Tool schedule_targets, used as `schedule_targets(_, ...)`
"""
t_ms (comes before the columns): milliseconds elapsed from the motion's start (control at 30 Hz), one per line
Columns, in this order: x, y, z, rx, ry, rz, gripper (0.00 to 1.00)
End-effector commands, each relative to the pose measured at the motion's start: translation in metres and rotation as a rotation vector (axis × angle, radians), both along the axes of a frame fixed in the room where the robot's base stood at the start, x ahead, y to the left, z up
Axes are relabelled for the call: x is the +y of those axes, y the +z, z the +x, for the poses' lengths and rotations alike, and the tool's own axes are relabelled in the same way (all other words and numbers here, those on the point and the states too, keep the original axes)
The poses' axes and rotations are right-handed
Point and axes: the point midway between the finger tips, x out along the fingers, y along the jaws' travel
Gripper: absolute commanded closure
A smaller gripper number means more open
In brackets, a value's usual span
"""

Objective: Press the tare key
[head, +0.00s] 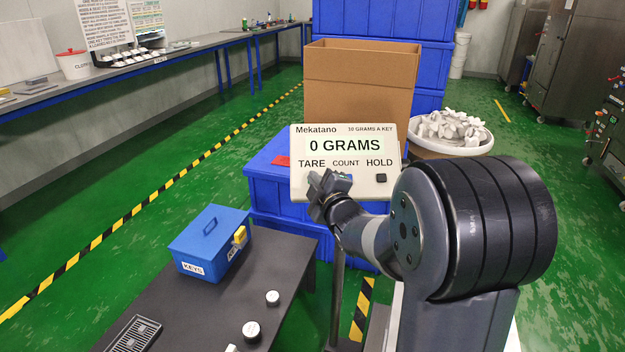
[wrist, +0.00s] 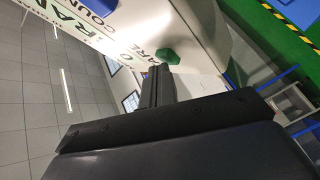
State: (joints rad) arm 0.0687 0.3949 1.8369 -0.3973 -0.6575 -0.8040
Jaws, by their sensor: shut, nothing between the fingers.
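The scale's pale display unit (head: 345,160) faces me on a post and reads 0 GRAMS, with the labels TARE, COUNT and HOLD in a row. A black key (head: 381,178) sits under HOLD. My gripper (head: 325,182) is shut and empty, in front of the panel's lower left, below the TARE label, and hides the key area there. In the wrist view a green key (wrist: 172,55) stands out from the panel beside the TARE label. The shut fingers (wrist: 158,82) are close to this key. I cannot tell whether they touch it.
An open cardboard box (head: 358,85) stands behind the display on blue crates. A round tub of white parts (head: 455,148) is at its right. A dark table (head: 190,300) with a blue key box (head: 210,245) is at front left. Green floor lies open on the left.

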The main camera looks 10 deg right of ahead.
Motion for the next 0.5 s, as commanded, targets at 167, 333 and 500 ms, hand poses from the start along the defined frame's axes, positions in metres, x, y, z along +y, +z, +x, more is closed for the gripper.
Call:
schedule_targets(167, 0.000, 0.000, -0.001, 0.000, -0.001, 0.000, 1.00)
schedule_targets(333, 0.001, 0.005, -0.005, 0.001, 0.000, 0.000, 1.00)
schedule_targets(500, 0.002, 0.011, -0.011, 0.000, 0.001, 0.000, 1.00)
